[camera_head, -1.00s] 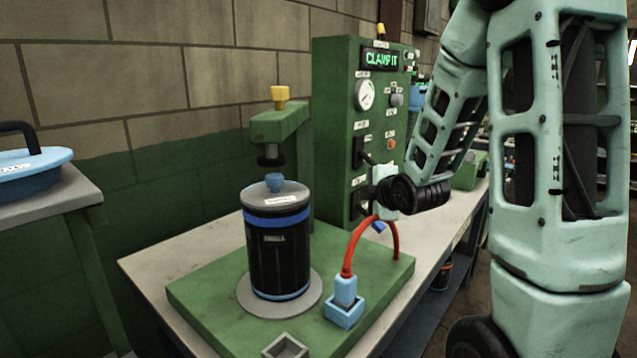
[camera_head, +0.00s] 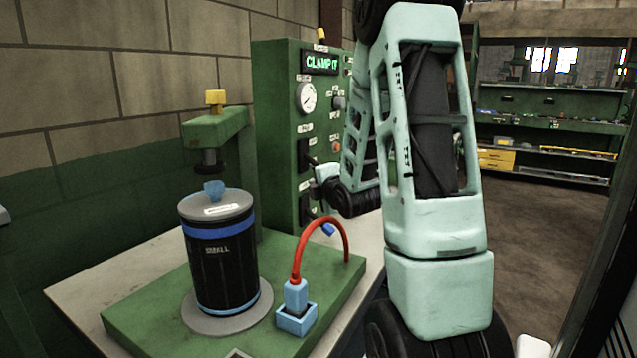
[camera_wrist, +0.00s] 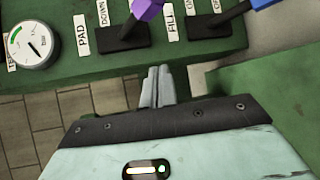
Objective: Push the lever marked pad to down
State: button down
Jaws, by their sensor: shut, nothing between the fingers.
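The green control panel (camera_head: 275,120) stands behind the bench. In the wrist view a PAD label (camera_wrist: 82,33) sits beside the black base (camera_wrist: 122,38) of a lever with a purple knob (camera_wrist: 146,8); the knob is cut off by the top edge. A DOWN label (camera_wrist: 103,12) is close by. Past the FILL label (camera_wrist: 171,22) is a second lever with a blue knob (camera_wrist: 262,3), which also shows in the head view (camera_head: 328,229). My gripper (camera_wrist: 157,72) is shut and empty, just below the purple-knobbed lever in the wrist picture, with no visible contact. My arm hides the purple knob in the head view.
A black canister (camera_head: 222,265) stands on the green base plate under the press (camera_head: 215,128). A red hose (camera_head: 297,250) arches from a blue socket (camera_head: 297,318) near my arm. A gauge (camera_wrist: 34,46) is on the panel. Floor (camera_head: 540,225) at right is open.

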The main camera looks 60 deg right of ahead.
jog(key=w+d+p, duration=0.3)
jog(key=d, duration=0.3)
jog(key=shift+w+d+f+p, duration=0.15)
jog(key=shift+d+f+p, duration=0.15)
jog(key=shift+f, duration=0.1)
jog(key=shift+r, duration=0.15)
jog(key=shift+r+g, duration=0.15)
jog(key=shift+g, duration=0.15)
